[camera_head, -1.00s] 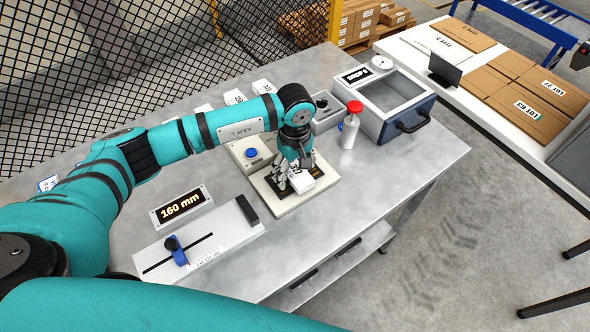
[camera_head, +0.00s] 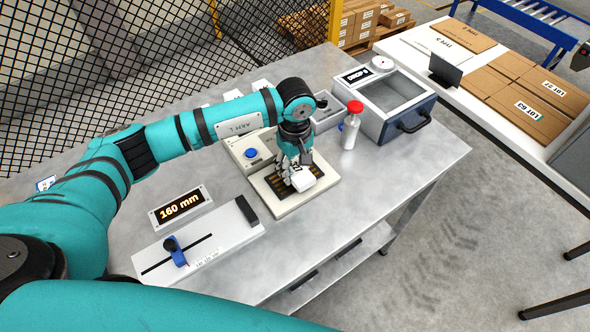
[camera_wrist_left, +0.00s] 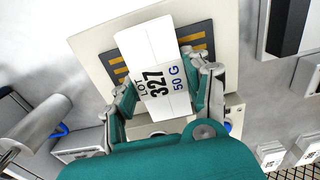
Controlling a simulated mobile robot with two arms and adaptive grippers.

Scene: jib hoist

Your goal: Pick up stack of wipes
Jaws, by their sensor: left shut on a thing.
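The stack of wipes (camera_head: 302,183) is a small white block over a dark pad with orange stripes (camera_head: 280,189). In the left wrist view the stack (camera_wrist_left: 150,45) shows a label reading LOT 327, 50 G. My left gripper (camera_head: 297,172) points down with its fingers on either side of the stack, shut on it. In the left wrist view its fingers (camera_wrist_left: 165,85) grip the two long sides. Whether the stack is clear of the pad is hard to tell. My right gripper is not in view.
The pad lies on a cream base (camera_head: 322,190) with a blue-button box (camera_head: 250,153) behind. A 160 mm display (camera_head: 181,205) and slider board (camera_head: 200,240) lie front left.

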